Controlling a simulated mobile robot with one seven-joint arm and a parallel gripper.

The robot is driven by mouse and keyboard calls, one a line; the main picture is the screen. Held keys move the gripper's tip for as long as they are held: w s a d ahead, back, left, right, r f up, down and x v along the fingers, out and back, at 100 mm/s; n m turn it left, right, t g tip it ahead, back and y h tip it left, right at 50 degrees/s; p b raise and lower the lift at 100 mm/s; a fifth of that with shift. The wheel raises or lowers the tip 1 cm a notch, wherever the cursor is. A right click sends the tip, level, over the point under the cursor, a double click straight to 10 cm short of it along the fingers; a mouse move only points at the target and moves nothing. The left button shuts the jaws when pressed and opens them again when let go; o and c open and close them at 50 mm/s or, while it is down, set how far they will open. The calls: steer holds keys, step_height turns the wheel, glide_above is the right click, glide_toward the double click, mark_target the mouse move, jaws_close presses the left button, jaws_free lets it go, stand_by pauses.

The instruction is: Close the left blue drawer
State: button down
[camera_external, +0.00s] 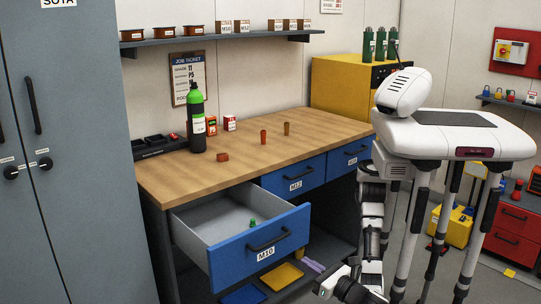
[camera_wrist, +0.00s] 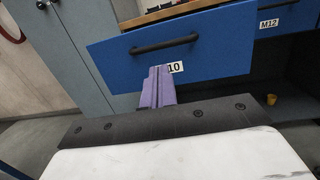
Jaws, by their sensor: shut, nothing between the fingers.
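The left blue drawer (camera_external: 255,262), labelled M10, is pulled well out from under the wooden worktop. Its black bar handle (camera_external: 270,238) is on the front, and a small green item (camera_external: 252,224) lies inside. In the wrist view the drawer front (camera_wrist: 215,62) fills the upper middle, with its handle (camera_wrist: 163,44) above the fingertips. My gripper (camera_wrist: 158,70) has purple fingers held together and empty, overlapping part of the label in the picture. In the external view my gripper (camera_external: 306,258) is low, just right of the drawer front. I cannot tell whether it touches the drawer.
The blue drawer M12 (camera_external: 293,185) and another blue drawer (camera_external: 349,160) to its right are shut. Yellow (camera_external: 282,276) and blue (camera_external: 243,294) trays lie on the shelf below. A grey cabinet (camera_external: 80,150) stands left. A green-topped bottle (camera_external: 196,120) stands on the worktop (camera_external: 250,152).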

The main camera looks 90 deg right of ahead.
step_height(320, 180, down, 3)
steer(key=g, duration=0.2)
steer(key=p, duration=0.2)
glide_toward(271, 247)
steer(key=shift+m, duration=0.3)
steer(key=x, duration=0.6)
steer(key=shift+w+d, duration=0.25)
steer(key=shift+w, duration=0.1)
steer(key=b+x, duration=0.3)
steer(key=x, duration=1)
steer(key=b+x, duration=0.4)
steer(key=x, duration=0.9)
steer(key=shift+s+d+r, duration=0.15)
steer(key=shift+d+r, duration=0.05)
steer(key=shift+x, duration=0.95)
